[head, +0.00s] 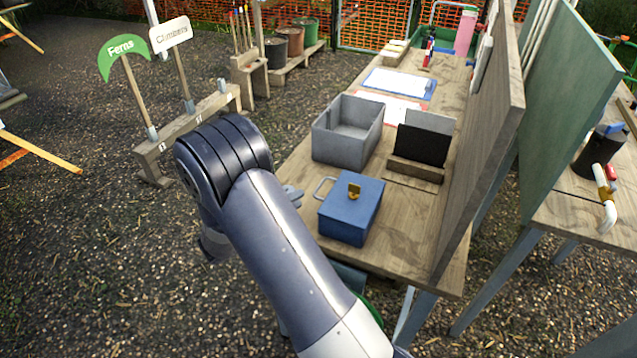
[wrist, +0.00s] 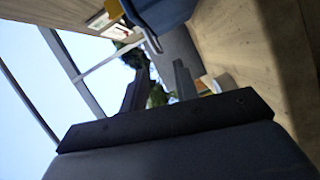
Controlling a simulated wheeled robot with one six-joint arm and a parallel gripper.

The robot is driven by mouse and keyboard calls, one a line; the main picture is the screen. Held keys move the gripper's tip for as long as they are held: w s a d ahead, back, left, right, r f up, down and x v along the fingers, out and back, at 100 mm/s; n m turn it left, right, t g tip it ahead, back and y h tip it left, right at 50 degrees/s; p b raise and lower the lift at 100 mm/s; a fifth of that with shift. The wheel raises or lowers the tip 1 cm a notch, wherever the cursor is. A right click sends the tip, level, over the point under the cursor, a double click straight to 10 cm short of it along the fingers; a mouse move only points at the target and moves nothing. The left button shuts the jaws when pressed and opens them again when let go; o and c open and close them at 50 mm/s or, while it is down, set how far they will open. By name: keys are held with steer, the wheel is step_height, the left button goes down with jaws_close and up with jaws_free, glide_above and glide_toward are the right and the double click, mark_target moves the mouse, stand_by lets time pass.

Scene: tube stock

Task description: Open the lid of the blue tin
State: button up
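The blue tin (head: 347,218) stands on the near part of the wooden bench, its flat lid (head: 357,203) down. A small brass-yellow fitting (head: 354,190) sits on the lid, and a pale loop handle (head: 323,188) sticks out on the left side. In the wrist view the tin (wrist: 165,12) is at the top edge, with the handle (wrist: 149,36) just beyond my fingertips. My gripper (wrist: 160,76) is open and empty, its two dark fingers apart. In the head view my gripper (head: 292,194) is left of the handle, mostly hidden behind my arm.
A grey open box (head: 347,150) stands behind the tin. A wooden holder with a black panel (head: 417,165) is right of it. A tall upright board (head: 483,130) walls off the bench's right side. Bare bench top (head: 405,230) lies right of the tin; gravel is left.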

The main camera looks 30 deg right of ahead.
mark_target(320, 185)
steer(key=p+x, duration=0.2)
steer(key=x, duration=0.7)
steer(key=shift+w+d+p, duration=0.2)
steer(key=shift+d+p, duration=0.1)
jaws_close()
